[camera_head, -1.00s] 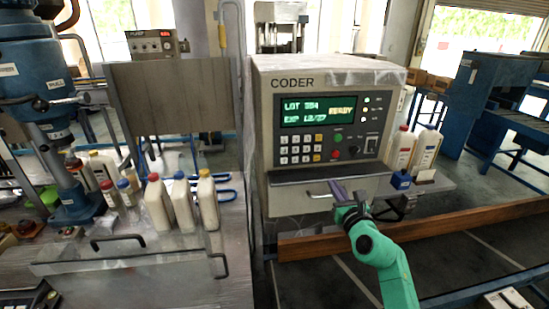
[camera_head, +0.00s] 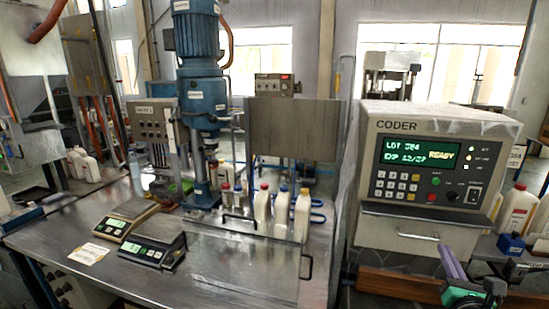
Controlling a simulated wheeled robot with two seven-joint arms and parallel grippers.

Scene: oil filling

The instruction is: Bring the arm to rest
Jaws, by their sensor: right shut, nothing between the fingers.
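My right gripper (camera_head: 453,263) is at the lower right, in front of the coder (camera_head: 430,180). Its purple fingers point up and are shut with nothing between them. Its green wrist is cut off by the bottom edge. The coder is a beige box with a lit green screen reading READY, a keypad and a drawer front with a handle. The gripper is beside and below that drawer front; I cannot tell whether they touch. My left gripper is not in view.
A steel bench (camera_head: 215,265) fills the middle and left. It carries two scales (camera_head: 126,218) (camera_head: 153,250), several white bottles (camera_head: 301,215) and a blue press (camera_head: 200,90). More bottles (camera_head: 517,210) and a small blue container (camera_head: 510,244) stand right of the coder.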

